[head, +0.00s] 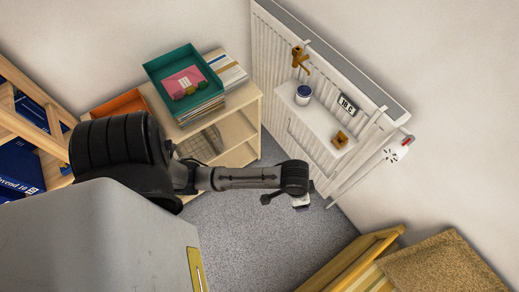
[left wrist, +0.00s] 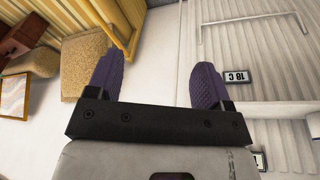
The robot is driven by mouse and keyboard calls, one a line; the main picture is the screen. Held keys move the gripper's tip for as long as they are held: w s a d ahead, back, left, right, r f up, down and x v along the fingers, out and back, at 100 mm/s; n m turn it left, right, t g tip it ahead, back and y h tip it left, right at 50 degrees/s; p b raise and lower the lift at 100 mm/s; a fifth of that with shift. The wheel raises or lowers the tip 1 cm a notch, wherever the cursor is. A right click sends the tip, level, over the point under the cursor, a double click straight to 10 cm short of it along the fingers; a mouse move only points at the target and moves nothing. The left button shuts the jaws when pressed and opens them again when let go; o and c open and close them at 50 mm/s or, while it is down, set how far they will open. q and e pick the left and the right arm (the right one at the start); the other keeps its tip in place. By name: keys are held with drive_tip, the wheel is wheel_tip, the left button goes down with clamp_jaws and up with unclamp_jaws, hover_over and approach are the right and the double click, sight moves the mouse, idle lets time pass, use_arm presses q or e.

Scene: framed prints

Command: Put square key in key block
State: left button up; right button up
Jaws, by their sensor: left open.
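A small brown block (head: 340,139) with a dark opening sits on the right end of the white shelf on the radiator; it looks like the key block. An orange-brown T-shaped piece (head: 300,60) is at the radiator's upper left; it may be the square key, but it is too small to be sure. My left gripper (head: 300,201) is below the shelf, in front of the radiator, apart from both. In the left wrist view the left gripper (left wrist: 152,82) has its two purple fingers spread with nothing between them. My right gripper is not in view.
The white shelf (head: 316,124) also holds a blue-lidded jar (head: 303,95). A "18 C" display (head: 347,105) and a white valve (head: 396,151) are on the radiator (head: 276,62). A low cabinet (head: 240,130) with a teal tray (head: 160,69) stands left. A wooden-framed seat (head: 365,255) is lower right.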

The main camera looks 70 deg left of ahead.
use_arm(q)
drive_tip(key=s+a+r+t+y, duration=0.1)
drive_tip(key=s+r, duration=0.2)
drive_tip(key=s, duration=1)
drive_tip(key=shift+a+r, duration=0.25)
drive_tip(key=shift+a, duration=0.05)
drive_tip(key=shift+w, duration=0.1)
idle(0.4)
